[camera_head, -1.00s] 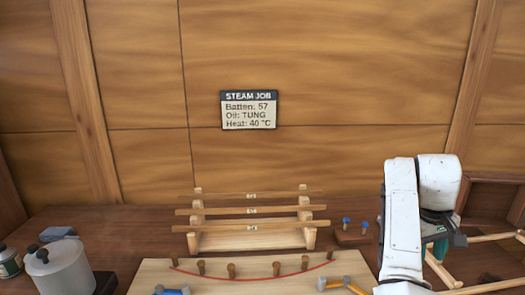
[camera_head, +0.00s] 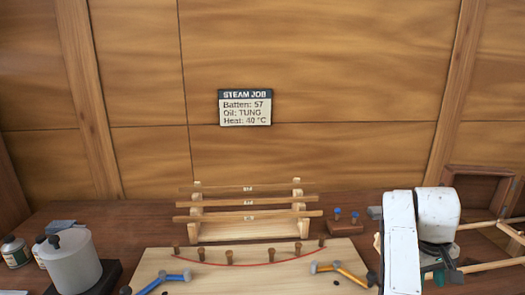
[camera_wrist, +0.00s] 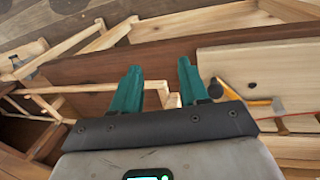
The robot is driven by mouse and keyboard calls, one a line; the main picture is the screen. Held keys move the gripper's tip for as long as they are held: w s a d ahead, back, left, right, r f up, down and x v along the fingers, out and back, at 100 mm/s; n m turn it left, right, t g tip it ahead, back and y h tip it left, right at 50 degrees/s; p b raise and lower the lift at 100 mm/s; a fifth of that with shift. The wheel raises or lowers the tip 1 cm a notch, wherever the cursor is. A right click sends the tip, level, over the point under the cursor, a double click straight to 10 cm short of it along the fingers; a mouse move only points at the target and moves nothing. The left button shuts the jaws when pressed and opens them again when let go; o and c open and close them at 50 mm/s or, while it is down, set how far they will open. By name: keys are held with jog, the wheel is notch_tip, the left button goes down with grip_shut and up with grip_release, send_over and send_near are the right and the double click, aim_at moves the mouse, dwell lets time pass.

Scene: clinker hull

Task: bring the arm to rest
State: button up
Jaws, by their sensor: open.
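My gripper shows in the wrist view (camera_wrist: 160,84) with two teal fingers apart and nothing between them. Its fingertips are above the dark bench and a pale wooden frame. In the head view, my white arm is at the lower right, and a bit of teal finger shows beneath it, mostly hidden by the arm. The wall sign (camera_head: 245,108) reads "STEAM JOB, Batten: 57, Oil: TUNG, Heat: 40 °C".
A rack with battens (camera_head: 250,229) stands at the back. A grey pot (camera_head: 72,265) is left. Wooden frames (camera_head: 490,265) crowd the right.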

jog(key=s+a+f, duration=0.3)
jog(key=s+f, duration=1.3)
jog(key=s, duration=0.1)
jog(key=s+a+f+y, duration=0.1)
jog(key=s+a, duration=0.4)
jog(key=s, duration=0.4)
jog(key=s+a+f+y, duration=0.1)
jog(key=s+a, duration=0.4)
jog(key=s, duration=0.5)
jog(key=shift+f+t, duration=0.4)
jog(key=shift+f, duration=0.25)
